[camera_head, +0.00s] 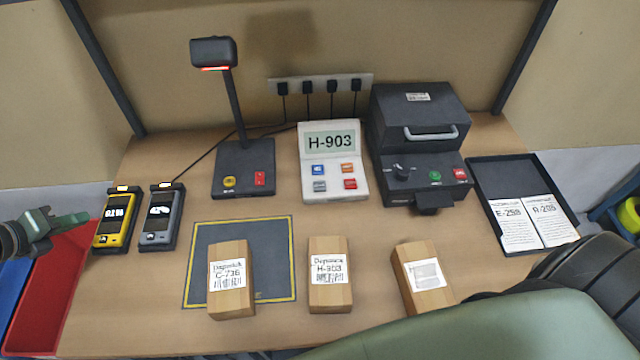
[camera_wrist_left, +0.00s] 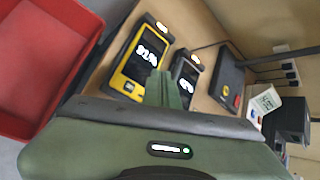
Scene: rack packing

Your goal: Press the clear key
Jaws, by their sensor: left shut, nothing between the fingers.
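The white keypad unit (camera_head: 333,190) stands at the back middle of the table, its display reading H-903. It has a blue key (camera_head: 318,169), an orange key (camera_head: 347,167), a grey key (camera_head: 320,185) and a red key (camera_head: 350,184). Their labels are too small to read, so I cannot tell which is the clear key. My left gripper (camera_head: 84,218) is shut and empty at the far left, near the yellow handheld device (camera_head: 115,222) and far from the keypad. In the left wrist view its fingers (camera_wrist_left: 163,88) are together. My right gripper is not in view.
A scanner on a stand (camera_head: 243,170) and a grey handheld (camera_head: 161,222) lie left of the keypad; a black printer (camera_head: 418,130) stands right. Several labelled wooden blocks (camera_head: 329,295) line the front. A dark tray (camera_head: 490,172) with cards is at right, a red bin (camera_head: 45,310) at left.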

